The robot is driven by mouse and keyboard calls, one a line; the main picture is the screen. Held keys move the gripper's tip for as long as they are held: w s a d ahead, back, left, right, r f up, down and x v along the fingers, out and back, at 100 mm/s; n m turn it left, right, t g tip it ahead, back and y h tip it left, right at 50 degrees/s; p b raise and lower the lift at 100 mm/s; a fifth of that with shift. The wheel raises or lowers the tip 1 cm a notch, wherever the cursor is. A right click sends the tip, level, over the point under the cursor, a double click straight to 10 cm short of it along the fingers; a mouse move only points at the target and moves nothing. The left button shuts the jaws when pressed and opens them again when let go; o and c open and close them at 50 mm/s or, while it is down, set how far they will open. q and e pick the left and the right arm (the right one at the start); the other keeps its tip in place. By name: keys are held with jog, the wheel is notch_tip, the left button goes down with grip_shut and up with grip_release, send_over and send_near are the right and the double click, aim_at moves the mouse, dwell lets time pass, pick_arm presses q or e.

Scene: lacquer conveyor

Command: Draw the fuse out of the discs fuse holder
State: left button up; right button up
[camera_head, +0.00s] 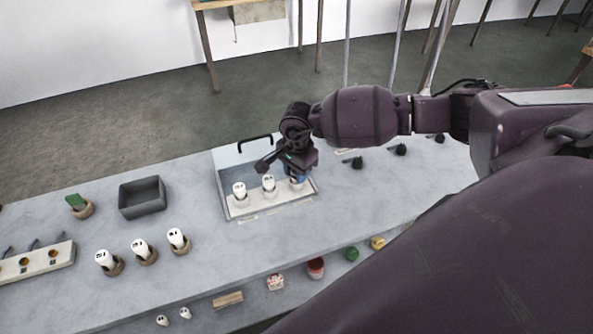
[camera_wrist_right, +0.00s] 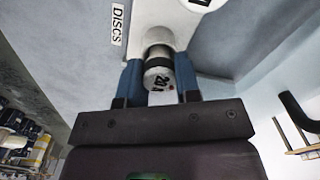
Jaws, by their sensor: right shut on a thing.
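My right gripper (camera_head: 297,178) is over the right end of the open tray-like box on the counter. Its blue fingers are shut on a white fuse (camera_wrist_right: 158,74) with a dark band, seen between them in the right wrist view (camera_wrist_right: 160,85). The fuse is at the holder by the DISCS label (camera_wrist_right: 118,25); I cannot tell whether it is fully seated. In the head view the gripper mostly hides this discs fuse holder (camera_head: 296,189). Two other white fuses stand left of it in the same box, a near one (camera_head: 239,188) and a middle one (camera_head: 268,183). My left gripper is not in view.
The box (camera_head: 229,165) has a raised black handle (camera_head: 255,143) at its back. Left of it are a dark empty bin (camera_head: 142,197), a green item in a round holder (camera_head: 78,204), and three white fuses in round holders (camera_head: 142,250). Black knobs (camera_head: 400,150) line the right.

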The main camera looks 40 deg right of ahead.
jog(key=shift+r, duration=0.2)
jog(key=shift+r+p, duration=0.45)
jog(key=shift+r, duration=0.1)
jog(key=shift+r+p, duration=0.35)
jog(key=shift+r, duration=0.3)
jog(key=shift+r+p, duration=0.3)
jog(key=shift+r, duration=0.25)
jog(key=shift+r+p, duration=0.55)
jog(key=shift+r, duration=0.45)
jog(key=shift+r, duration=0.1)
